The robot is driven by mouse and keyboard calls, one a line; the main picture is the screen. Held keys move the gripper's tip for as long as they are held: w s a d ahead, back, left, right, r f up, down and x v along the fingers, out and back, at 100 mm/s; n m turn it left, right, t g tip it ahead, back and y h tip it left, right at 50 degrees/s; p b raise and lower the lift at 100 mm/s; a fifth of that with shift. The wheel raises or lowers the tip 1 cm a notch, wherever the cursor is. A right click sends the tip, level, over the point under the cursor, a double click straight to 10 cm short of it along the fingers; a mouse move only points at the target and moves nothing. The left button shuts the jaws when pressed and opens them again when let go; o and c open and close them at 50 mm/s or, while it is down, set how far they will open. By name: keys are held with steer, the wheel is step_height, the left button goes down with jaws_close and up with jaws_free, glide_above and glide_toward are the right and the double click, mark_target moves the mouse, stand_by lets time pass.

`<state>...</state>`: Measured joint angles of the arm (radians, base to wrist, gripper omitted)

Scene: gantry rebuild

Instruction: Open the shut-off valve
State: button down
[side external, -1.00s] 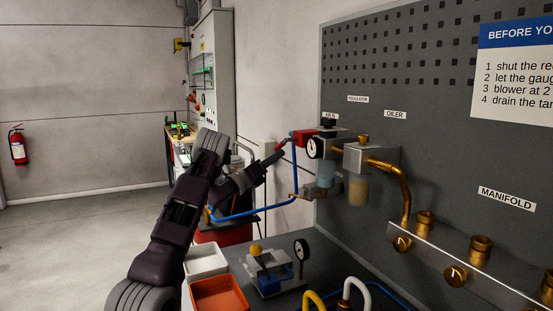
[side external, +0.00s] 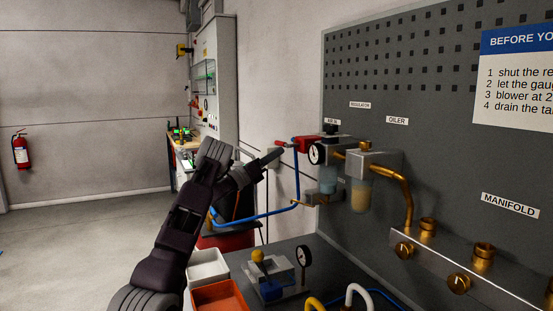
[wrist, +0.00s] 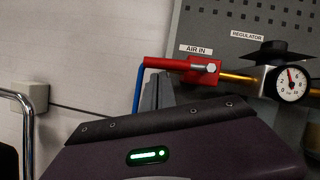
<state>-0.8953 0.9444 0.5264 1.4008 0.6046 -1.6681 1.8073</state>
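The shut-off valve (wrist: 205,70) sits under the AIR IN label in the wrist view. Its red lever (wrist: 168,63) extends left from the pivot bolt, roughly in line with the brass pipe. The red valve body also shows in the side external view (side external: 307,144). My gripper (side external: 281,151) is at the lever's outer end in that view. In the wrist view grey fingers (wrist: 157,95) rise just below the lever's left end, largely hidden by my dark gripper housing. Contact, and whether the fingers are open or shut, cannot be made out.
A pressure gauge (wrist: 291,83) and the regulator's black knob (wrist: 270,52) stand right of the valve. A blue hose (side external: 245,213) runs below my gripper. The grey pegboard panel (side external: 435,150) is behind the fittings. Bins and a small gauge fixture (side external: 272,278) stand on the bench below.

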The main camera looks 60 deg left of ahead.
steer(key=shift+a+r, duration=0.15)
steer(key=shift+r, duration=0.2)
stand_by(0.3)
